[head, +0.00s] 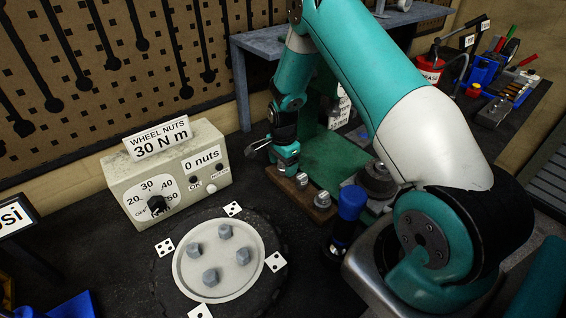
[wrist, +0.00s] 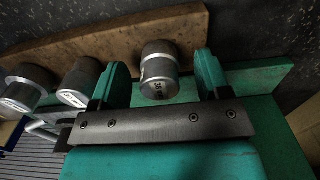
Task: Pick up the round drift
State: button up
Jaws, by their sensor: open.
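My gripper (head: 287,163) is over the far end of a wooden rack (head: 318,211) on the bench. In the wrist view, its two teal fingers (wrist: 162,65) are open, one on each side of a short round steel cylinder (wrist: 159,84) with a small dark marking on its side. I see gaps beside the cylinder, so it is not gripped. Two similar steel cylinders, a middle one (wrist: 79,81) and a left one (wrist: 27,87), stand along the wooden rack (wrist: 110,42). I cannot tell from their markings which is the round drift.
A wheel hub (head: 220,265) with several nuts lies in front, beside a "WHEEL NUTS" box (head: 165,172). A blue-capped item (head: 351,203) stands near my arm. A green press frame (head: 335,155) is close behind the rack. Tools and a red grease pot (head: 429,71) are at the far right.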

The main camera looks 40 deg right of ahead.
jog(key=shift+f, duration=0.1)
jog(key=shift+c, duration=0.4)
jog(key=c, duration=1.1)
grip_shut()
